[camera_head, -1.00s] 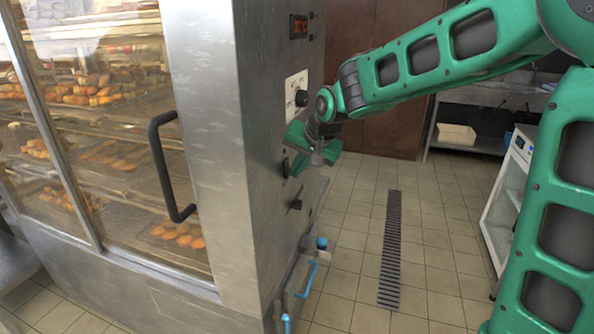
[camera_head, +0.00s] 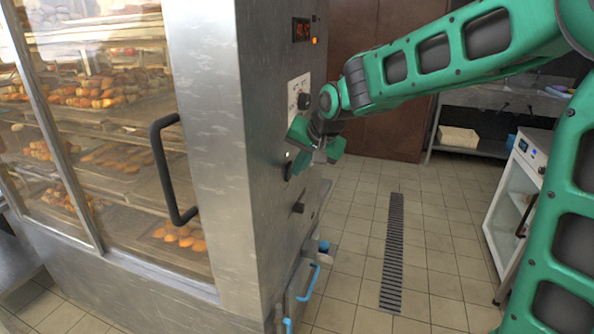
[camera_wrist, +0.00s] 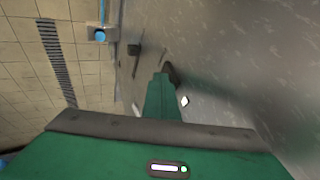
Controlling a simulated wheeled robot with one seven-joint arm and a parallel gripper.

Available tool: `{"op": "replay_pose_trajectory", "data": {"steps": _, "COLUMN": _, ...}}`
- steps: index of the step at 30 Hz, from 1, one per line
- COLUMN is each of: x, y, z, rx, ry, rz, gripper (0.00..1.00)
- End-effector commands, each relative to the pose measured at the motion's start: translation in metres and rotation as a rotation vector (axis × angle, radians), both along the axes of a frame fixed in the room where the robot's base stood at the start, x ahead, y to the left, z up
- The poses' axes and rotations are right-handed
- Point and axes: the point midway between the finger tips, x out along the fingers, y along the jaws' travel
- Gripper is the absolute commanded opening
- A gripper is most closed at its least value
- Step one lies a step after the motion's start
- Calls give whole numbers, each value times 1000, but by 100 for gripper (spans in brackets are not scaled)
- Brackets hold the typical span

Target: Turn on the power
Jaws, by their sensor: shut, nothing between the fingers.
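A tall steel heated cabinet (camera_head: 212,120) has a control panel on its right side. My gripper (camera_head: 300,163) is shut and empty at this panel, its tip close beside a black switch (camera_head: 288,171). In the wrist view the shut tip (camera_wrist: 160,82) is right next to the black switch (camera_wrist: 172,75); I cannot tell whether they touch. A small white light (camera_wrist: 184,101) glows near the switch. Higher on the panel are a red-orange digital display (camera_head: 301,29), a lit orange lamp (camera_head: 315,41) and a black dial (camera_head: 304,101).
A black knob (camera_head: 298,208) sticks out lower on the panel. Blue-handled fittings (camera_head: 310,282) stand out near the cabinet's foot. The cabinet's glass door has a black handle (camera_head: 165,170). Tiled floor with a drain grate (camera_head: 393,250) is free to the right. A white appliance (camera_head: 515,195) stands farther right.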

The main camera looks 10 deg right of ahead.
Motion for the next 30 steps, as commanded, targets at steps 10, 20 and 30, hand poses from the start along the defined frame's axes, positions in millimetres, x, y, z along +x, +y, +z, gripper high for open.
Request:
{"op": "replay_pose_trajectory", "data": {"steps": 10, "x": -5, "y": -9, "z": -2, "rx": 1, "ry": 0, "rz": 2, "gripper": 0}}
{"op": "replay_pose_trajectory", "data": {"steps": 20, "x": -37, "y": -40, "z": 22, "rx": 1, "ry": -4, "rz": 9, "gripper": 0}}
{"op": "replay_pose_trajectory", "data": {"steps": 30, "x": -71, "y": -57, "z": 57, "rx": 0, "ry": 0, "rz": 12, "gripper": 0}}
